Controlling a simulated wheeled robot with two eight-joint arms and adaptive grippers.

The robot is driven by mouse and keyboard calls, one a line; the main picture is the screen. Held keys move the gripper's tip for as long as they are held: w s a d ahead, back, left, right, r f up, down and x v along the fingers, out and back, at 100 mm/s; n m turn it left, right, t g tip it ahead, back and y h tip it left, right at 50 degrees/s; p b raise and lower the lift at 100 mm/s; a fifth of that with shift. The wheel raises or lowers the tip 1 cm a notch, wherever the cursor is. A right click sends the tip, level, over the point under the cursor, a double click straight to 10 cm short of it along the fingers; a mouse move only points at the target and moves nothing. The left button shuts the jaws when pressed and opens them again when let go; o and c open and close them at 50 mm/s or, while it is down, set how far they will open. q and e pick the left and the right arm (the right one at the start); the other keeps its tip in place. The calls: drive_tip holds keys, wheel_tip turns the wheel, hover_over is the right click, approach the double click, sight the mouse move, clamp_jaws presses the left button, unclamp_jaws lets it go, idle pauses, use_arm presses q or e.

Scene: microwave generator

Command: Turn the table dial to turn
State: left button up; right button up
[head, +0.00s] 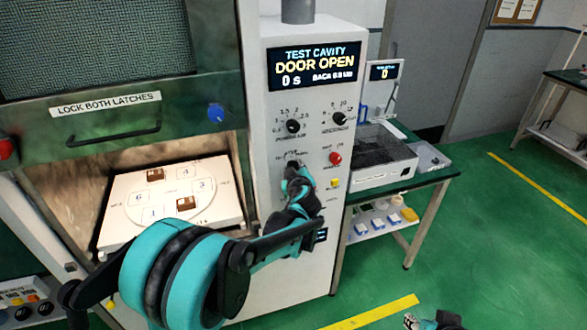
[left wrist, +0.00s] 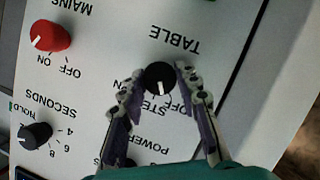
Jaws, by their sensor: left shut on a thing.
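The table dial (left wrist: 160,75) is a small black knob with a white pointer on the white panel, under the upside-down label TABLE in the left wrist view. Its pointer is on the side of the OFF and STEP lettering; I cannot tell the exact setting. My left gripper (left wrist: 157,79) is shut on the dial, one finger on each side. In the head view my left gripper (head: 293,170) is at the panel and mostly hides the dial. My right gripper (head: 411,320) shows only in part at the bottom edge; its jaws are unclear.
Around the dial are the red mains knob (left wrist: 48,36) and seconds dial (left wrist: 36,134). The display (head: 314,65) reads DOOR OPEN. The open cavity holds a white numbered plate (head: 128,190) with two brown blocks. A side bench (head: 425,185) stands right; the green floor there is clear.

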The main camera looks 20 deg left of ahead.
use_arm(q)
drive_tip(key=m+g+y, duration=0.1)
drive_tip(key=m, duration=0.1)
drive_tip(key=m+g+y, duration=0.1)
drive_tip(key=m, duration=0.2)
drive_tip(key=m+g+y, duration=0.1)
drive_tip(key=m+y, duration=0.1)
drive_tip(key=shift+w+d+m, duration=0.15)
drive_tip(key=shift+d+m, duration=0.15)
drive_tip(key=shift+m+g+y, duration=0.3)
drive_tip(key=shift+m+y, duration=0.7)
drive_tip(key=shift+m, duration=0.5)
drive_tip(key=o, duration=1.2)
drive_tip(key=shift+c, duration=0.2)
